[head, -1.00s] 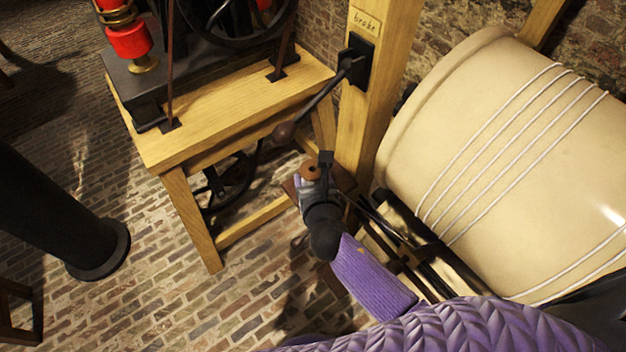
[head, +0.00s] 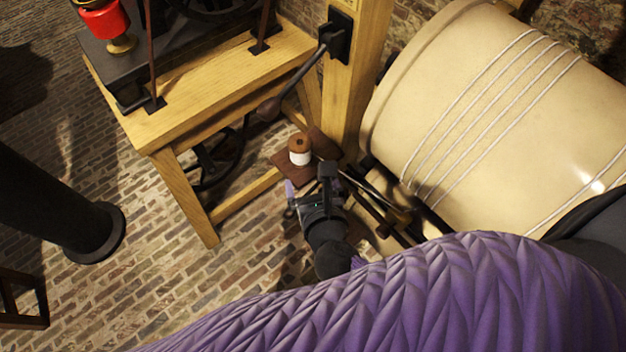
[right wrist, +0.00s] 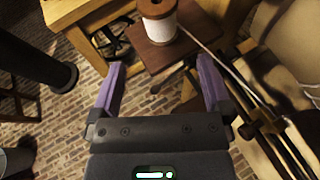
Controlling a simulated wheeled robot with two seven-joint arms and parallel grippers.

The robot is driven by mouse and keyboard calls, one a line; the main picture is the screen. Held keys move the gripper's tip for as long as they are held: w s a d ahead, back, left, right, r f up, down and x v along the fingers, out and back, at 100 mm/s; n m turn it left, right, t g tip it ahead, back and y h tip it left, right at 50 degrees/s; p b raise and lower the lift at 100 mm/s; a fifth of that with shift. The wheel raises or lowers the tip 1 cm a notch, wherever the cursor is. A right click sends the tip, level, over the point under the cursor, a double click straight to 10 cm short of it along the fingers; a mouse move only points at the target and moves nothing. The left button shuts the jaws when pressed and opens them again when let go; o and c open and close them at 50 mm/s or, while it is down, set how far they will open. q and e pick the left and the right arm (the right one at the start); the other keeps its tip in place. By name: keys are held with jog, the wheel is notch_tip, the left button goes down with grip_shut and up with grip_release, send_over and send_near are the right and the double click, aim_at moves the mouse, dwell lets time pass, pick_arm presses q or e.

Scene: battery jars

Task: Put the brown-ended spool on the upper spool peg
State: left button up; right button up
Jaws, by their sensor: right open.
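A spool with brown ends and white thread (head: 299,151) stands upright on a small dark-brown wooden plate (head: 283,160), below the brake lever. In the right wrist view the spool (right wrist: 158,24) is at the top, its upper end cut off by the frame, on the plate (right wrist: 148,56). My right gripper (head: 308,184) is open and empty, apart from the spool on the near side. In the right wrist view its purple fingers (right wrist: 160,78) are spread wide, with the spool beyond their tips. I cannot make out the upper spool peg. My left gripper is not in view.
A wooden bench (head: 200,95) with dark machinery stands at left. The brake lever (head: 290,88) slants down from a wooden post (head: 352,90) close to the spool. A big cream drum (head: 480,110) wound with white cord fills the right. Brick floor (head: 110,290) lies open in front.

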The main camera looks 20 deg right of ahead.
jog(key=s+d+f+m+g+y, duration=0.1)
jog(key=s+d+f+m+g, duration=0.1)
jog(key=s+f+m+g, duration=0.5)
jog(key=s+d+f+m+g, duration=0.1)
jog(key=s+d+f+m, duration=0.1)
jog(key=s+f+m, duration=0.65)
jog(key=s+d+f+m+g, duration=0.3)
jog(key=s+f+m, duration=0.8)
jog(key=m, duration=0.5)
jog(key=shift+s+f+m+g+y, duration=0.2)
jog(key=shift+m+g+y, duration=0.15)
jog(key=shift+g, duration=0.45)
